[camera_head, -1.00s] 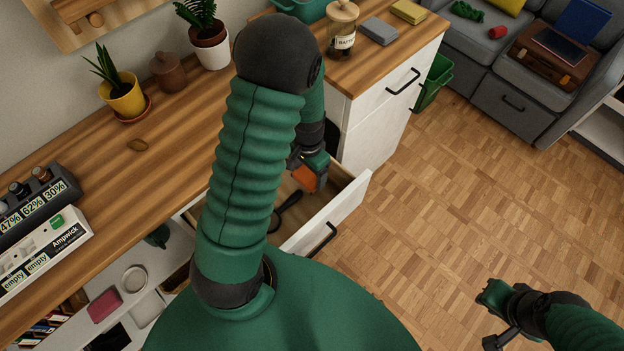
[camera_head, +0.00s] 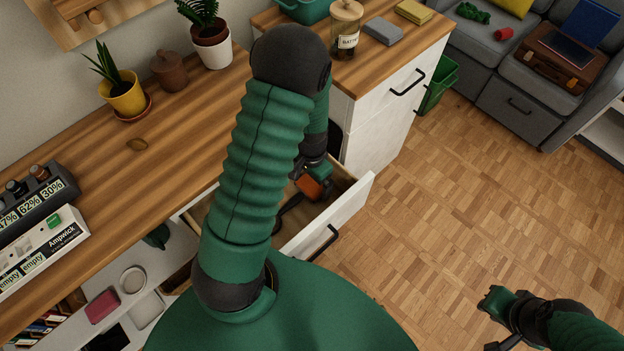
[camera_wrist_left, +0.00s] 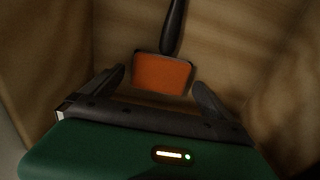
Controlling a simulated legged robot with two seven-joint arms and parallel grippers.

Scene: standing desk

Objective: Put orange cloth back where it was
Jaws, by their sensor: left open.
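The orange cloth (camera_wrist_left: 162,73) shows in the left wrist view as a flat orange patch with a dark edge, just ahead of my left gripper (camera_wrist_left: 159,84). The gripper's two dark fingers are apart, one on each side of the cloth. I cannot tell whether they touch it. In the head view, orange (camera_head: 310,187) shows under my left gripper (camera_head: 315,180), inside the open drawer (camera_head: 325,222). My arm hides part of the drawer. My right gripper (camera_head: 494,318) is over the floor at the lower right; its jaws are unclear.
A dark-handled tool (camera_wrist_left: 173,25) lies in the drawer beyond the cloth. A white cabinet (camera_head: 385,115) stands behind the drawer. The parquet floor (camera_head: 440,210) is clear.

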